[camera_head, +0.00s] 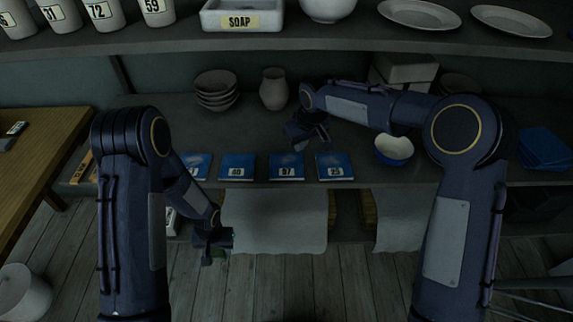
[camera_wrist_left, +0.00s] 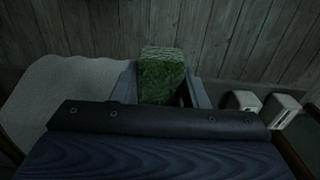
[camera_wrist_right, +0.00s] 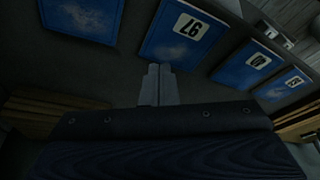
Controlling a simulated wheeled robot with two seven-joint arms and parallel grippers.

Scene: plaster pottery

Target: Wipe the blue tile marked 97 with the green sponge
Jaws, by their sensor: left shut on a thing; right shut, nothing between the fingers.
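The blue tile marked 97 (camera_head: 287,162) lies on the middle shelf in a row of similar blue tiles, with a pale smudge above its number. It also shows in the right wrist view (camera_wrist_right: 178,42). My left gripper (camera_head: 214,250) is low in front of the shelf, below and left of that tile. It is shut on the green sponge (camera_wrist_left: 162,72), which shows only as a small green bit in the head view. My right gripper (camera_head: 300,143) is shut and empty over the shelf, just behind the tile row; its closed fingers show in the right wrist view (camera_wrist_right: 158,88).
Tile 40 (camera_head: 237,171) is left of tile 97, another tile (camera_head: 334,171) right. Stacked bowls (camera_head: 216,92), a vase (camera_head: 273,88) and a blue-white bowl (camera_head: 394,150) share the shelf. The upper shelf holds a SOAP tray (camera_head: 242,7). A pale cloth (camera_head: 274,215) hangs below.

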